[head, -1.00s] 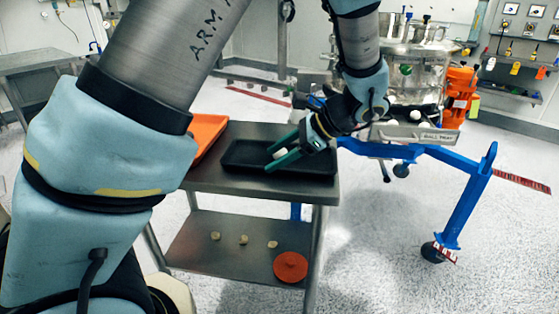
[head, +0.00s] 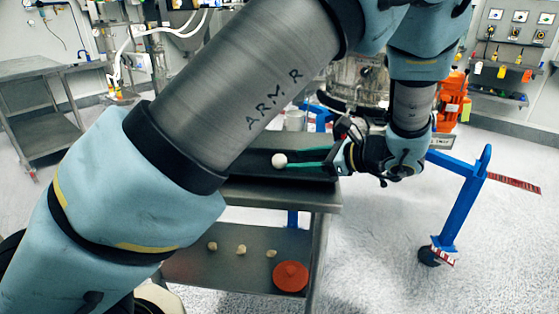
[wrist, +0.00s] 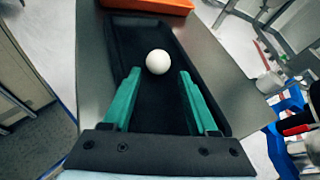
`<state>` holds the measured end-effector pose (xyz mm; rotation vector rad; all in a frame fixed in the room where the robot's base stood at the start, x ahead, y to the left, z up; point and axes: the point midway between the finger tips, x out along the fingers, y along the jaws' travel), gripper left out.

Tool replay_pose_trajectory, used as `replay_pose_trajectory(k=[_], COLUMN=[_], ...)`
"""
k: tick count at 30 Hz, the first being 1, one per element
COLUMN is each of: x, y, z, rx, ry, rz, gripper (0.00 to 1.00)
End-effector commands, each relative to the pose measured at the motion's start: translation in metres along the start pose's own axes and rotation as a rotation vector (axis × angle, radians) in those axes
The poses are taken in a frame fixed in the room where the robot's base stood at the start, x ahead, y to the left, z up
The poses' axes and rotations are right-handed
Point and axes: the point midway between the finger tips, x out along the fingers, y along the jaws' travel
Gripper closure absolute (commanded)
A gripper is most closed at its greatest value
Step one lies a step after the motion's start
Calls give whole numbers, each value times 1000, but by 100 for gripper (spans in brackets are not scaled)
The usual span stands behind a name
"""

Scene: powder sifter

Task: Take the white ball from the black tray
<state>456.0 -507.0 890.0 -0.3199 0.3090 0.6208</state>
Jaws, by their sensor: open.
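The white ball (head: 279,160) rests in the black tray on the steel cart's top, and it also shows in the wrist view (wrist: 158,62). The black tray (head: 245,190) is partly hidden behind my arm in the head view; its dark rim and floor show in the wrist view (wrist: 143,28). My gripper (head: 290,160) has green fingers and is low over the tray, coming from the right. In the wrist view my gripper (wrist: 158,75) is open, with the ball just beyond and between the fingertips, and nothing is held.
An orange tray (wrist: 150,5) lies past the black tray's far end. The cart's lower shelf (head: 215,270) holds several small pale pieces and a round orange lid (head: 291,276). A blue frame (head: 465,200) stands at the right, near the cart.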

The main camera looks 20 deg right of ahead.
Motion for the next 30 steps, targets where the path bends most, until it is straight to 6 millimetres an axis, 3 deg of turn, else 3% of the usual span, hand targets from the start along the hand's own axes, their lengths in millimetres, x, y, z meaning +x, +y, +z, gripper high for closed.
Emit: replay_pose_trajectory(k=[9,17,30], x=[43,46,46], y=[3,3,3], z=[2,1,1], rx=[0,-1,-1], ry=[-2,0,0], rz=[3,1,1], gripper=[41,41,88])
